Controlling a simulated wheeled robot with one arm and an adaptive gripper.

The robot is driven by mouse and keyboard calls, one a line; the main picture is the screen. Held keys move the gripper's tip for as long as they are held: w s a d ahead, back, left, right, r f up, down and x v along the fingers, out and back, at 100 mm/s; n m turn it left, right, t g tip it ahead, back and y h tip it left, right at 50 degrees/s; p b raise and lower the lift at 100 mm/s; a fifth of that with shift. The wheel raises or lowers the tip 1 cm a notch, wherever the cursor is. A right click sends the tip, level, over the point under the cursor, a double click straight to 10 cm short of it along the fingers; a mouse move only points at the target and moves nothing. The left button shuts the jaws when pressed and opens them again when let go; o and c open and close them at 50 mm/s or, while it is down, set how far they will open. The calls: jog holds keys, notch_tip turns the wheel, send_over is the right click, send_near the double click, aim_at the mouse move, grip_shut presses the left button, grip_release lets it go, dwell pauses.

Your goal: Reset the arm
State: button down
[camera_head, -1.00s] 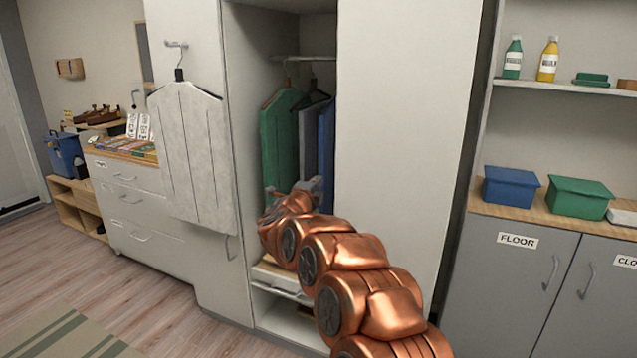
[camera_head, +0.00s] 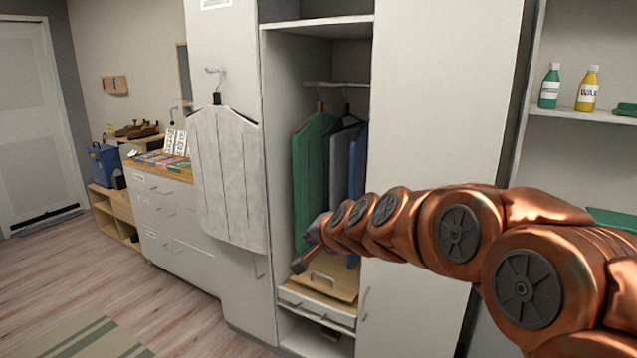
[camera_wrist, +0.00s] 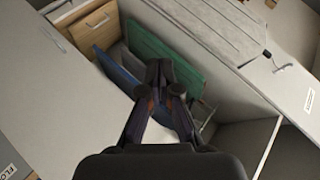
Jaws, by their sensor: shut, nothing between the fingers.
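My copper arm reaches from the right edge of the head view toward the open wardrobe (camera_head: 279,200). My gripper (camera_head: 300,266) is at its far end, in front of the wardrobe opening and low beside the hanging clothes. In the wrist view my gripper (camera_wrist: 160,75) is shut with its fingertips together and nothing between them. Beyond the fingers, the wrist view shows a green garment (camera_wrist: 165,62) and a blue garment (camera_wrist: 118,72). I cannot tell whether the fingers touch any garment.
A light grey garment (camera_head: 228,180) hangs on a hook on the wardrobe's left panel. A drawer unit (camera_head: 165,215) stands left of it. A shelf with bottles (camera_head: 587,90) is at the right.

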jog(key=s+d+f+n+g+h+p, duration=0.1)
jog(key=s+d, duration=0.5)
jog(key=s, duration=0.9)
jog(key=s+d+f+n+g+h+p, duration=0.1)
jog(key=s+d+f+g, duration=0.4)
jog(key=s, duration=1.1)
jog(key=s+d+f+n+g+h+p, duration=0.1)
jog(key=s+d+f+n+g+h, duration=0.2)
jog(key=s, duration=1.3)
jog(key=d+n+g, duration=0.1)
jog(key=d+g, duration=0.2)
jog(key=d, duration=0.2)
jog(key=shift+d+f+p, duration=0.3)
jog(key=shift+d+f, duration=0.05)
jog(key=shift+f, duration=0.05)
jog(key=c, duration=1.9)
grip_release()
